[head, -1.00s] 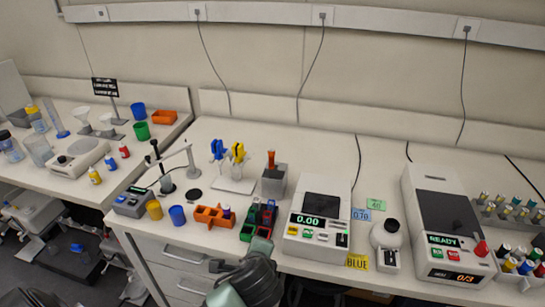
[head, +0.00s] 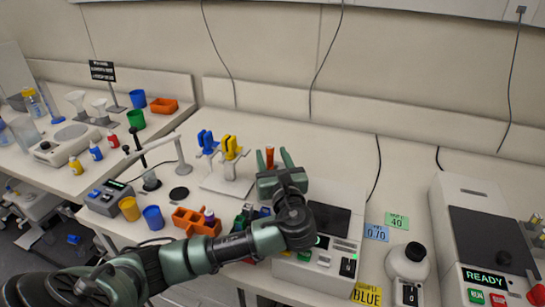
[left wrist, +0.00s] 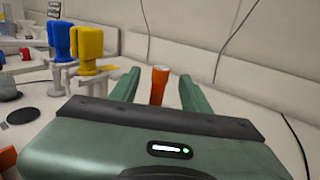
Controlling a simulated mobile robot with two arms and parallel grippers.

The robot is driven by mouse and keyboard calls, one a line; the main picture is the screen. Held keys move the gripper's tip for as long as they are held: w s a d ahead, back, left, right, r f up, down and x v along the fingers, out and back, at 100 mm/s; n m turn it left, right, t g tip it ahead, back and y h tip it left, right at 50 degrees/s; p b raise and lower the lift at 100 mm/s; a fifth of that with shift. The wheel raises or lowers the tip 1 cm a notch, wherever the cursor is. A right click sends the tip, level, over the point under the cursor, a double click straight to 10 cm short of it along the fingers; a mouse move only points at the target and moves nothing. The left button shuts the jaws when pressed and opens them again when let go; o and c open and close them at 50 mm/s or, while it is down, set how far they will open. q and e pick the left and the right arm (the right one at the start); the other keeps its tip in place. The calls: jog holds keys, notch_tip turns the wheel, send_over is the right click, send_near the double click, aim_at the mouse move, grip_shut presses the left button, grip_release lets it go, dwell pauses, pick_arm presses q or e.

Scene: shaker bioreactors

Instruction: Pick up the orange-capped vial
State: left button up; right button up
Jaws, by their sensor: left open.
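The orange-capped vial (head: 269,157) stands upright, with its upper part showing just beyond my left gripper (head: 277,162). In the left wrist view, the orange vial (left wrist: 159,86) appears between the two green fingers of the left gripper (left wrist: 159,77), which are apart with wall and bench visible on both sides. I cannot tell whether the vial is fully between the fingers or still beyond their tips; no contact shows. Its lower part and the grey block under it are hidden by the gripper. My right gripper is out of view.
A stand with blue and yellow pipettes (head: 229,148) is just left of the vial. An orange rack (head: 190,221) is at front left. A READY machine (head: 490,225) is at right. Bench behind the vial is clear.

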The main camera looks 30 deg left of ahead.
aim_at(268, 146)
pick_arm(q)
jog(key=shift+x, duration=1.15)
jog(key=p+x, duration=0.1)
jog(key=x, duration=0.2)
jog(key=shift+w+a+f, duration=0.15)
jog(key=shift+a+f, duration=0.05)
jog(key=shift+w+a, duration=0.1)
jog(key=c, duration=0.9)
grip_shut()
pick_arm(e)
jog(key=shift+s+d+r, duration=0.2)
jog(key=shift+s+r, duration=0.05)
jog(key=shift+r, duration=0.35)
